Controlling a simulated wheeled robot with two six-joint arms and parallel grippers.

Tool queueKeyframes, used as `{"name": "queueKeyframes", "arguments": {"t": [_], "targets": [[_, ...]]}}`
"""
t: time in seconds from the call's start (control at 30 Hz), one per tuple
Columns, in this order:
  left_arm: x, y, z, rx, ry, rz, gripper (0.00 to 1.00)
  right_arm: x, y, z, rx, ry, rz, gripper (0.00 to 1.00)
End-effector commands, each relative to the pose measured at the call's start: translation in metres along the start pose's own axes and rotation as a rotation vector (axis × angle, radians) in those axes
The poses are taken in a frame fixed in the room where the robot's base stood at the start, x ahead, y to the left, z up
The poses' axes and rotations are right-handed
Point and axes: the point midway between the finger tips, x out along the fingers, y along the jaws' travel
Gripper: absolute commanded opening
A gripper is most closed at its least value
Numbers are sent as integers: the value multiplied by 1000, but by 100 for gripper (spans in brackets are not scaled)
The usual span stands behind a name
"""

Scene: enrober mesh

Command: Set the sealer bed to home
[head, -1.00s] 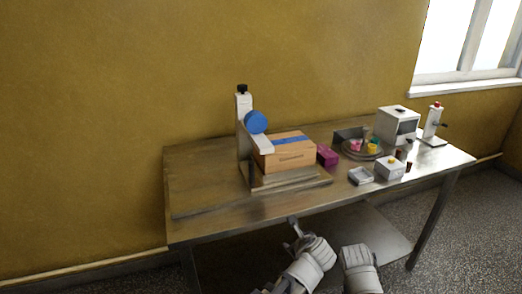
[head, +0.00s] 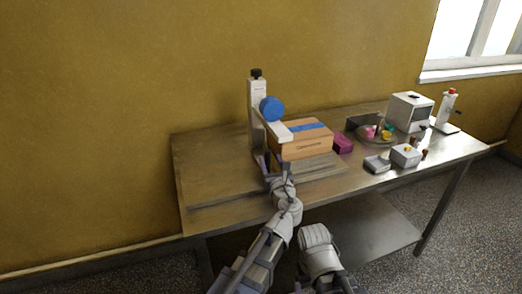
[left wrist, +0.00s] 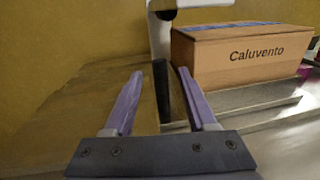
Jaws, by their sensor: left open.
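The sealer has a pale upright column (head: 257,105) with a black knob on top, a blue disc (head: 271,109) and a white arm. A brown carton (head: 306,147) marked Caluvento, with blue tape on top, sits on the low sealer bed (head: 325,171). The carton also shows in the left wrist view (left wrist: 238,58). My left gripper (head: 279,168) is at the bed's near-left side, by the column. In the left wrist view its purple fingers (left wrist: 160,75) are apart, with a dark upright bar (left wrist: 161,90) between them, seemingly not gripped. Contact is unclear.
A magenta block (head: 343,144) lies right of the carton. The table's left part is bare.

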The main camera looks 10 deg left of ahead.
Motion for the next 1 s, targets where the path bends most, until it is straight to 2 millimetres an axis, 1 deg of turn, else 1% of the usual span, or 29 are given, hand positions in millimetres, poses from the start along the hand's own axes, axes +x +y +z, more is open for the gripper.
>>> {"name": "queueKeyframes", "arguments": {"t": [0.17,0.27,0.5,0.6,0.7,0.9,0.93,1.0], "targets": [[12,-1,0,0,1,2,57,0,0,0,1,0,0,83],[24,-1,0,0,1,2,57,0,0,0,1,0,1,83],[62,-1,0,0,1,3,57,0,0,0,1,0,1,83],[73,-1,0,-1,2,2,57,0,0,0,1,0,1,83],[78,0,0,-1,2,1,57,0,0,0,1,0,1,83],[77,0,0,-1,2,1,57,0,0,0,1,0,1,83],[77,0,0,-1,2,1,56,0,0,0,1,0,1,83],[77,0,0,-1,2,1,48,0,0,0,1,0,1,83]]}}
